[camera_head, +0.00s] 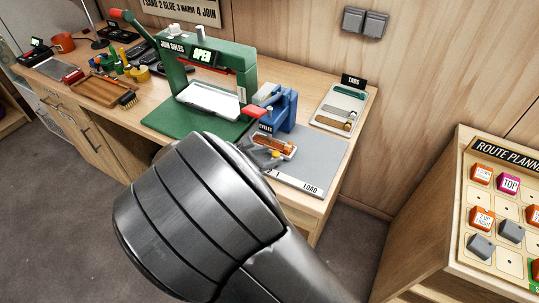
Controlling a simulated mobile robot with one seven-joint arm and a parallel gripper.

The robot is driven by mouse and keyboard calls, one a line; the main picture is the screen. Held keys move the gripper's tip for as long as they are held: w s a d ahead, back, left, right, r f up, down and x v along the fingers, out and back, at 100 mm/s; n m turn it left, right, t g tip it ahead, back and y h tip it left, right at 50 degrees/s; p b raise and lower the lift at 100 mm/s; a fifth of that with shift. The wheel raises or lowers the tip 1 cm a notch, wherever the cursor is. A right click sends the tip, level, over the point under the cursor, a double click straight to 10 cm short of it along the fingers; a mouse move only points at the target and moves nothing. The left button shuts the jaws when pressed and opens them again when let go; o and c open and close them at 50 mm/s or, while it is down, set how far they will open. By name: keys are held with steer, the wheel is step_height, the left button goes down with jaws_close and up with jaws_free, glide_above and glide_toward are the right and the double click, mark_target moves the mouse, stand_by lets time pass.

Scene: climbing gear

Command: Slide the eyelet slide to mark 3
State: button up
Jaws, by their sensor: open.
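The blue eyelet press (286,106) with a red lever end stands at the back of a grey mat (322,152) on the bench. At its foot, a small pale carrier with an orange piece (274,144) sits on the mat and appears to be the eyelet slide. The word LOAD and a small numeral are printed along the mat's front edge; mark 3 cannot be made out. My gripper (264,156) is open at the carrier's near left side, largely hidden by my arm. I cannot tell whether it touches the carrier.
A green sole press (183,75) reading OPEN stands to the left on a green base. A tray of tabs (340,108) lies behind the mat. A route planner board (505,205) stands at the right. The mat's right part is clear.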

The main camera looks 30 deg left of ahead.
steer(key=shift+w+d+f, duration=0.2)
steer(key=shift+w+f, duration=0.05)
steer(key=shift+w, duration=0.2)
jaws_close()
steer(key=shift+a, duration=0.1)
